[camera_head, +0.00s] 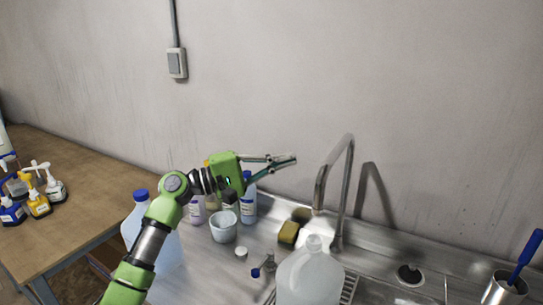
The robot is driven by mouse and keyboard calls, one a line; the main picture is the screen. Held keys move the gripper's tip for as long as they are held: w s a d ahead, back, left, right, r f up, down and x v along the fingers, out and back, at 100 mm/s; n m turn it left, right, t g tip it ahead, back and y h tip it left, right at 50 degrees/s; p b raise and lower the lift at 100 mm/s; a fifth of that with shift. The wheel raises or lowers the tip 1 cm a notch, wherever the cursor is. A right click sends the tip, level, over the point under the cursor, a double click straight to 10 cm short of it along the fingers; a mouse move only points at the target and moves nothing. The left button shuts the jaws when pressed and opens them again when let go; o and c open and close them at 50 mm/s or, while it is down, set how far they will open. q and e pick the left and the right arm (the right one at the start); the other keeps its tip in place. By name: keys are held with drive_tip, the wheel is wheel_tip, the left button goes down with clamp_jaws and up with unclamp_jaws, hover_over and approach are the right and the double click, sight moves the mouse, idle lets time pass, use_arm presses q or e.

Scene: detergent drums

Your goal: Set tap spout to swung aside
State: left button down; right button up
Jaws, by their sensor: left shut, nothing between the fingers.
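The tap spout (350,165) is a tall grey metal gooseneck that rises from the back of the steel sink counter. It arches to the left, and its open end hangs down on the left side. Its base stands behind a large clear jug. My left gripper (293,159) is shut and empty. It is raised above the counter, pointing right, with its fingertips a little left of the spout's curved end. It looks apart from the spout, though the depth between them is hard to judge. My right gripper is not in view.
The clear jug (308,275) stands in front of the tap, beside a yellow sponge (289,233). A white cup (223,227) and several bottles stand below my left arm. A metal pot (502,290) with a blue-handled tool stands far right.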

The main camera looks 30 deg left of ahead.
use_arm(q)
drive_tip(key=w+d+r+p, duration=0.1)
drive_tip(key=w+d+p, duration=0.1)
drive_tip(key=d+p, duration=0.2)
drive_tip(key=d, duration=0.2)
drive_tip(key=shift+w+d, duration=0.3)
drive_tip(key=shift+d, duration=0.1)
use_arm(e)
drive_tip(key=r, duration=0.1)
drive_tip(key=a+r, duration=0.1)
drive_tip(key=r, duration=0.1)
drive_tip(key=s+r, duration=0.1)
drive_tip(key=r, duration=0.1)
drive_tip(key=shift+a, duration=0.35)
use_arm(q)
drive_tip(key=shift+r, duration=0.1)
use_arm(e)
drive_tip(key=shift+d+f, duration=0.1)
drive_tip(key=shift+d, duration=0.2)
